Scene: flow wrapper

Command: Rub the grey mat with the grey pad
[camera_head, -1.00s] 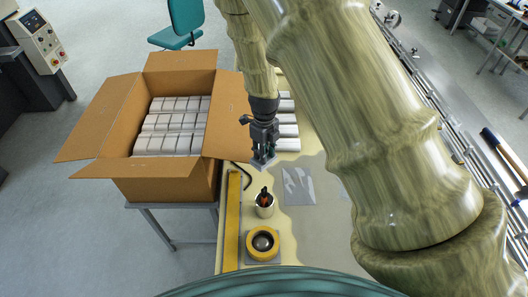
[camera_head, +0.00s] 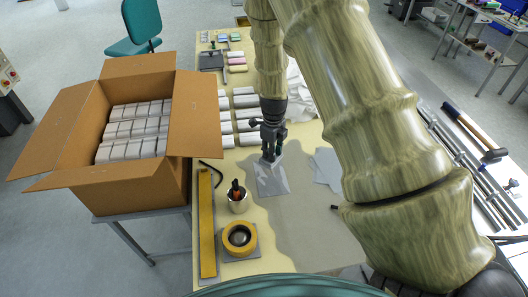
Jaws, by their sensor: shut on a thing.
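The grey mat (camera_head: 272,183) lies flat on the table, in the middle of the head view, with paler patches on its surface. My gripper (camera_head: 271,154) points down at the mat's far end. It is shut on the small grey pad (camera_head: 271,159), which shows only as a bit of grey below the fingers. The pad is at or just above the mat's far edge; I cannot tell whether they touch.
An open cardboard box (camera_head: 134,182) of white packs stands left. Pale sheets (camera_head: 326,166) lie right of the mat. White packs (camera_head: 246,115) stand beyond.

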